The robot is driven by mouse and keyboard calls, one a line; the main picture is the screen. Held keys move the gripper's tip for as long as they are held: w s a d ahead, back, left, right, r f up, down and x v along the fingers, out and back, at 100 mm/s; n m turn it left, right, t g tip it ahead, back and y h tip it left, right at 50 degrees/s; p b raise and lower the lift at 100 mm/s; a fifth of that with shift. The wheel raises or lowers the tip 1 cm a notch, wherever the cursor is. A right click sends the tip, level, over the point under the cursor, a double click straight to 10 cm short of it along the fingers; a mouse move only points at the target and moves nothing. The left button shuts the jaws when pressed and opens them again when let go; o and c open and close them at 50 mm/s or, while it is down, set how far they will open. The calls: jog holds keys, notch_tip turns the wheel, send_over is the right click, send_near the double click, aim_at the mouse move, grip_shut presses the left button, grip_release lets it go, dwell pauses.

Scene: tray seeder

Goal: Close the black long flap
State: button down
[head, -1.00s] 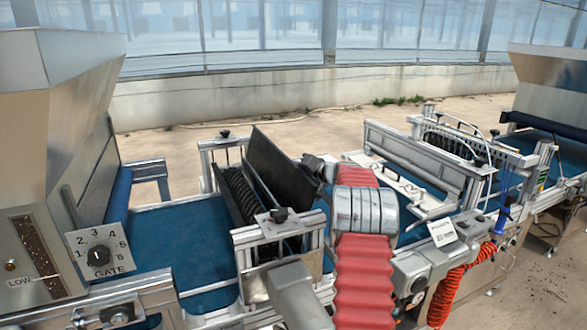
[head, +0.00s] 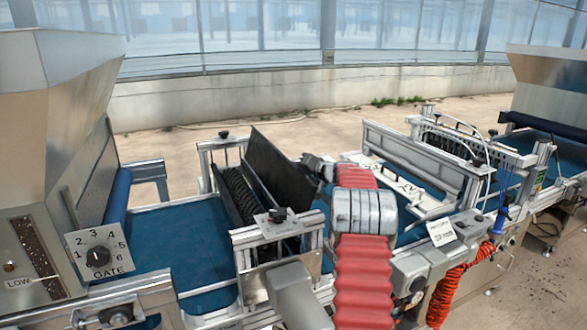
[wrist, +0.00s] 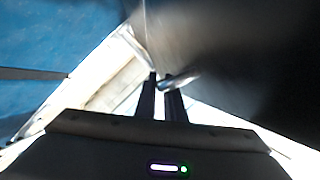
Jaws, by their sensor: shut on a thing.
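The black long flap (head: 278,165) stands open and tilted over a dark bristled roller on the seeder frame in the head view. In the wrist view it seems to be the large dark blurred surface (wrist: 235,50) at the right. My gripper (wrist: 164,82) has its two dark fingers almost together, with a small metallic piece (wrist: 182,80) at their tips. In the head view my gripper is at the flap's right end, and its fingertips are hard to make out. I take it to be shut on the flap's edge or fitting; the exact contact is blurred.
The bristled roller (head: 243,200) lies left of the flap. A metal side frame with a black knob (head: 277,214) stands in front. The blue belt (head: 180,248) runs left towards a hopper (head: 50,120). Another framed unit (head: 425,160) stands to the right, close to my arm.

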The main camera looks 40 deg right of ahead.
jog(key=shift+f, duration=0.25)
